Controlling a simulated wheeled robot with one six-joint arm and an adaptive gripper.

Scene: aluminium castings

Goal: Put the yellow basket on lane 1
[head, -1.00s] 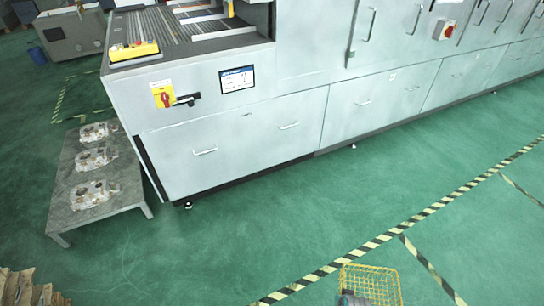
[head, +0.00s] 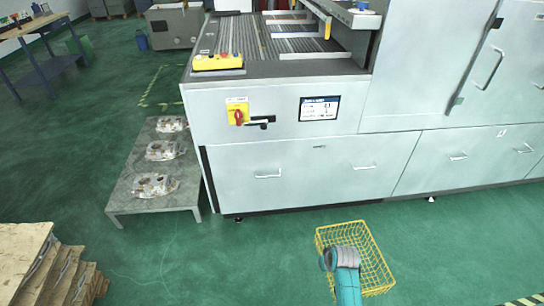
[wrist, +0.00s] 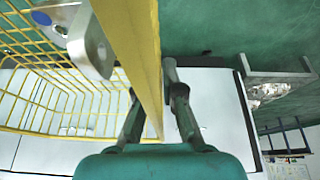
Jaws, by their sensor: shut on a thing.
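The yellow wire basket (head: 372,262) is at the lower right of the head view, in front of the machine and apart from it. Its bars and flat yellow rim (wrist: 143,55) fill the left and middle of the wrist view. My gripper (wrist: 155,97) is shut on this rim, one finger on each side. In the head view my arm covers part of the basket and hides the fingers. The machine's grooved infeed deck (head: 262,45) is at the top centre, with long parallel strips. I can read no lane number on it.
A yellow control box (head: 218,62) sits on the deck's near left corner. A low grey bench (head: 125,203) with several castings (head: 160,151) stands left of the machine. Stacked cardboard (head: 22,250) is at lower left.

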